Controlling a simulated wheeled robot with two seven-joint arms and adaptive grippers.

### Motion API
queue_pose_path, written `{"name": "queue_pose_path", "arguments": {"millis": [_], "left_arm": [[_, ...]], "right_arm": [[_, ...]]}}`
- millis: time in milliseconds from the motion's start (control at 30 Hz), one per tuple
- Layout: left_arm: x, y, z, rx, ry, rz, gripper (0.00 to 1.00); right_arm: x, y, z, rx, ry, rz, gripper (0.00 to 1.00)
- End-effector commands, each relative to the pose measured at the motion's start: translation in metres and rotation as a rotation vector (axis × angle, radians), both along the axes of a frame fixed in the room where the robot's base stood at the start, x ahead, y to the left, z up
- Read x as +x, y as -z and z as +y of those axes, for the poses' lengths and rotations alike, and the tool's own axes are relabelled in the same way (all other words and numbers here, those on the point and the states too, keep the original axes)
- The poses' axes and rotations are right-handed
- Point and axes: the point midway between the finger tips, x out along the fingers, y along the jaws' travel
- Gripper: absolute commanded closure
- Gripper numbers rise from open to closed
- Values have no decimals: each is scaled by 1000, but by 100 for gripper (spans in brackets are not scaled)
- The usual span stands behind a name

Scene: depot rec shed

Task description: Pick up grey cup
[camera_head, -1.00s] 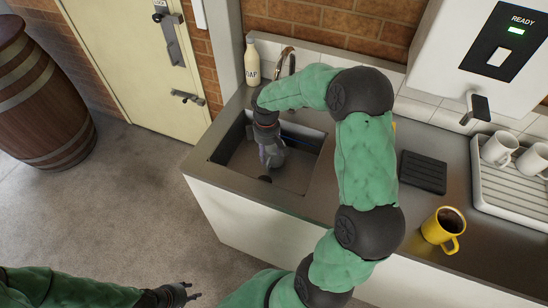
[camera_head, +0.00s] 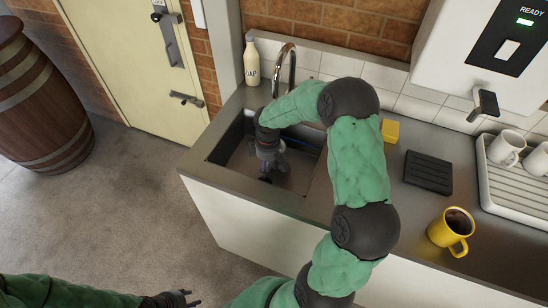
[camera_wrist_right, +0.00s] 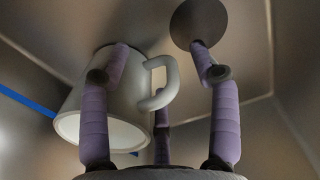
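The grey cup (camera_wrist_right: 122,88) shows at left in the right wrist view, in the sink, with its pale open mouth towards the camera and its handle pointing right. My right gripper (camera_wrist_right: 172,65) is open, its purple fingers spread. One finger overlaps the cup's near side, another is partly hidden behind the handle, and the right finger stands apart from the cup. In the head view my right gripper (camera_head: 268,172) reaches down into the sink (camera_head: 228,142), and the cup is hard to make out there. My left gripper (camera_head: 188,299) is open and empty at the bottom edge.
The sink walls surround the right gripper closely. A tap (camera_head: 290,62) and soap bottle (camera_head: 252,63) stand behind. A yellow sponge (camera_head: 390,131), black mat (camera_head: 427,173), yellow mug (camera_head: 452,232) and rack (camera_head: 512,197) with white mugs lie to the right.

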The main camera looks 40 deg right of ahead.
Motion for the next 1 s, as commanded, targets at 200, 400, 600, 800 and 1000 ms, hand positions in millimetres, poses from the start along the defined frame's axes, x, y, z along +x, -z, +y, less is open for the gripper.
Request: {"name": "queue_pose_path", "arguments": {"millis": [200, 400, 600, 800, 1000], "left_arm": [[0, 0, 0, 0, 0, 0, 60], [0, 0, 0, 0, 0, 0, 60], [0, 0, 0, 0, 0, 0, 60], [0, -6, 0, 0, 0, 0, 60], [0, -22, 0, 0, 0, 0, 60]], "right_arm": [[0, 0, 0, 0, 0, 0, 100], [1, -2, -1, -2, 1, -3, 100], [1, -2, -1, -1, 1, -3, 100], [1, -18, -1, -2, 1, -5, 100], [2, -59, -1, -4, 2, -8, 100]]}}
